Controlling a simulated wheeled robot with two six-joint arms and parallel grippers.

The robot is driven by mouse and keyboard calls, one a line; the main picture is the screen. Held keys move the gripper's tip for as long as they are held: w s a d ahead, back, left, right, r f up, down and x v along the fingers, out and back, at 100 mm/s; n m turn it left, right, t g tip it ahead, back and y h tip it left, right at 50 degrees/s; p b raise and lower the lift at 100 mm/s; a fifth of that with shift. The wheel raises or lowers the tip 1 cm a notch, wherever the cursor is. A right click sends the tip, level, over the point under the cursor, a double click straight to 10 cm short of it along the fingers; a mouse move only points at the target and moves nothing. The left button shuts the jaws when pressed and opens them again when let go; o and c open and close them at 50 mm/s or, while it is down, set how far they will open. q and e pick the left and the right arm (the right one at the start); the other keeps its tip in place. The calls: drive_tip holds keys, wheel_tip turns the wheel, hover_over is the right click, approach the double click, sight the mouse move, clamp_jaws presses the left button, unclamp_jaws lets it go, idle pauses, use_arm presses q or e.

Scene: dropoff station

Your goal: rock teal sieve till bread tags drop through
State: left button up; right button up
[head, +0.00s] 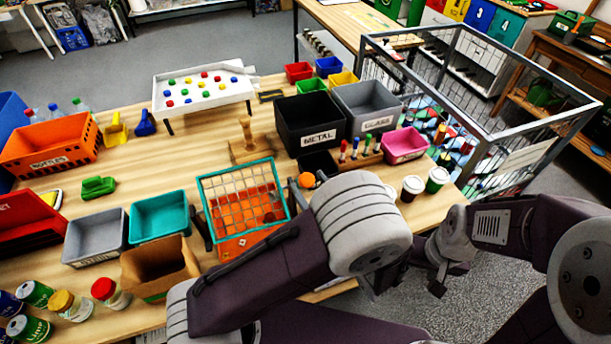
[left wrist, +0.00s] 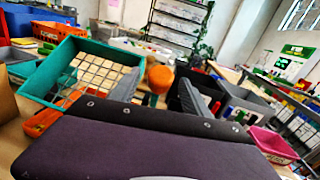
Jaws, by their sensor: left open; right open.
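The teal sieve (head: 284,193) is a rectangular frame with a wire grid. It sits tilted over an orange tray (head: 238,246) near the table's front edge; it also shows at left in the left wrist view (left wrist: 52,72). I cannot make out bread tags in it. My left gripper (left wrist: 162,88) is open to the right of the sieve, its grey fingers apart, with a rounded orange thing (left wrist: 160,76) beyond them. My left arm hides most of that gripper in the head view. My right gripper (head: 446,280) is open and empty over the floor, off the table's right edge.
A grey bin, a teal bin (head: 160,216) and a cardboard box (head: 160,268) stand left of the sieve. Black and grey bins (head: 310,122) stand behind it. Two cups (head: 411,187) and a pink bin (head: 404,145) are at right, before a wire cage.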

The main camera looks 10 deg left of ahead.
use_arm(q)
drive_tip(key=shift+x, duration=1.15)
clamp_jaws()
idle(0.5)
